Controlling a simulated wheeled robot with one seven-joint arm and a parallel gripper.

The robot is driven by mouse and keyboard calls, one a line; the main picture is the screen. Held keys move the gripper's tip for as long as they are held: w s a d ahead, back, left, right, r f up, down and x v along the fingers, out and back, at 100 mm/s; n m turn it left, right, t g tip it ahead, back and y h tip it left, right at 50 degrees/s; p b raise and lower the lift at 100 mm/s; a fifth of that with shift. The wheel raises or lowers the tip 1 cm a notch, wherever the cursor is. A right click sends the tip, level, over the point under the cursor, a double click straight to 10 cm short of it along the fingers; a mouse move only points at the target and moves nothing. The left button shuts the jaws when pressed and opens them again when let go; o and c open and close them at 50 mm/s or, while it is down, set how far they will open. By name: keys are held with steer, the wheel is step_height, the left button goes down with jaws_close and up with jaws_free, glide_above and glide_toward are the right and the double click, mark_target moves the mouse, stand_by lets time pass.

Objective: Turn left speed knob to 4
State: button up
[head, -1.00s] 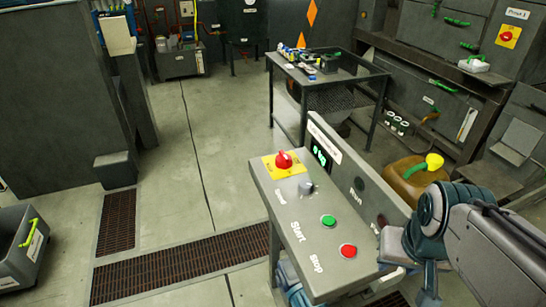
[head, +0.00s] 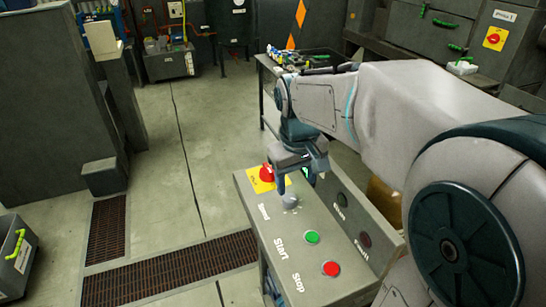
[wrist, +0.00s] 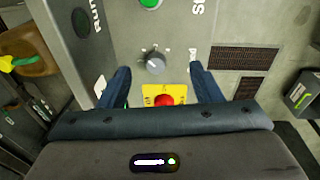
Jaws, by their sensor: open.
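The speed knob (head: 290,201) is a small grey dial on the control panel (head: 262,218), between the red emergency stop (head: 267,174) and the green Start button (head: 312,237). In the wrist view the knob (wrist: 155,63) shows with small marks around it, too small to read. Only one such knob is visible. My gripper (head: 301,178) points down over the panel, open and empty. In the wrist view its fingers (wrist: 160,80) stand apart, with the knob just beyond their tips, roughly centred between them. I see no contact with the knob.
The red emergency stop on its yellow plate (wrist: 164,100) lies between the fingers in the wrist view, close to the gripper. The red Stop button (head: 331,268) is nearer the panel's front. A raised back part with dark lamps (head: 364,239) borders the panel on the right.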

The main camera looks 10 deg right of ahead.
steer(key=r+n+p, duration=0.1)
glide_above(289, 198)
steer(key=s, duration=0.1)
steer(key=g, duration=0.1)
steer(key=shift+n, duration=0.3)
steer(key=f, duration=0.9)
steer(key=w+f+p, duration=0.1)
steer(key=f, duration=0.3)
steer(key=shift+f, duration=0.2)
steer(key=c, duration=1)
